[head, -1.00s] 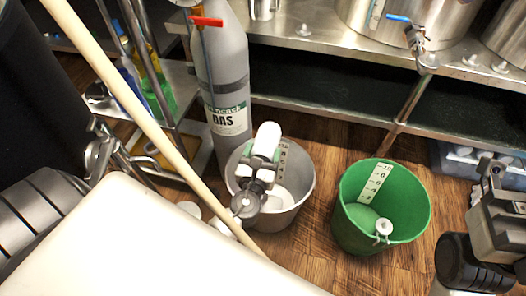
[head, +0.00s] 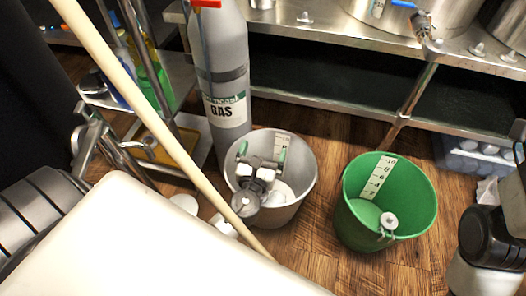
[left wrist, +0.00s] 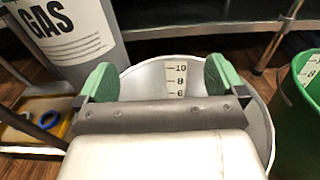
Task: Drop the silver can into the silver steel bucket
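The silver steel bucket (head: 303,170) stands on the wooden floor, left of the green bucket. It also shows in the left wrist view (left wrist: 262,125), with a scale inside. My left gripper (head: 262,150) is over the bucket's mouth, its green-padded fingers spread and empty. In the left wrist view the same fingers (left wrist: 160,80) stand wide apart with nothing between them. The can is not clearly visible now. A pale rounded shape (head: 284,190) shows low inside the bucket, partly hidden by my gripper; I cannot tell whether it is the can. My right arm is at the right edge.
The green bucket (head: 412,195) stands close on the right. A grey gas cylinder (head: 222,75) stands behind the steel bucket. A long pale pole (head: 150,110) slants across the left. A steel rack (head: 330,30) runs along the back. Wooden floor between the buckets is clear.

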